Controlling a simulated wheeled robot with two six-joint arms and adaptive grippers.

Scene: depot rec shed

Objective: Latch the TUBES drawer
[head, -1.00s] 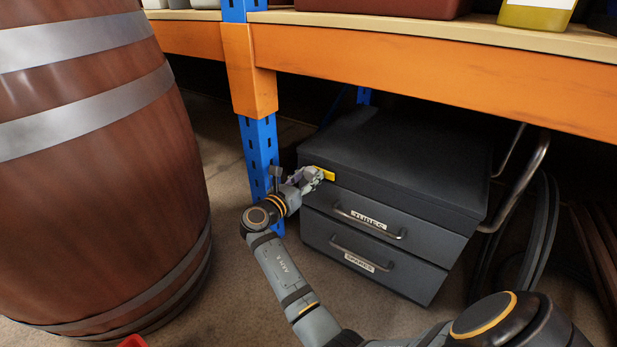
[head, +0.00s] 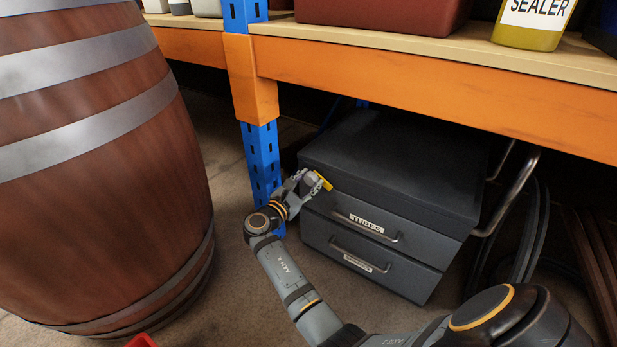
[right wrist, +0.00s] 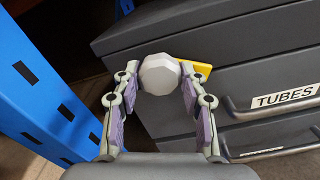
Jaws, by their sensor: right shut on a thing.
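The TUBES drawer (head: 422,238) is the upper drawer of a dark grey cabinet under the shelf; its front looks flush. Its label and bar handle also show in the right wrist view (right wrist: 285,97). A yellow latch bar (head: 325,182) sits at the drawer's upper left; it is tilted in the head view and shows behind the knob in the right wrist view (right wrist: 197,70). My right gripper (head: 308,181) is shut on the pale faceted latch knob (right wrist: 160,75), a finger on each side. My left gripper is not in view.
A blue upright (head: 262,155) stands close left of my right gripper. An orange shelf beam (head: 430,82) runs above the cabinet. A large barrel (head: 95,190) fills the left. A second drawer (head: 415,280) lies below. A bent metal tube (head: 520,190) stands at right.

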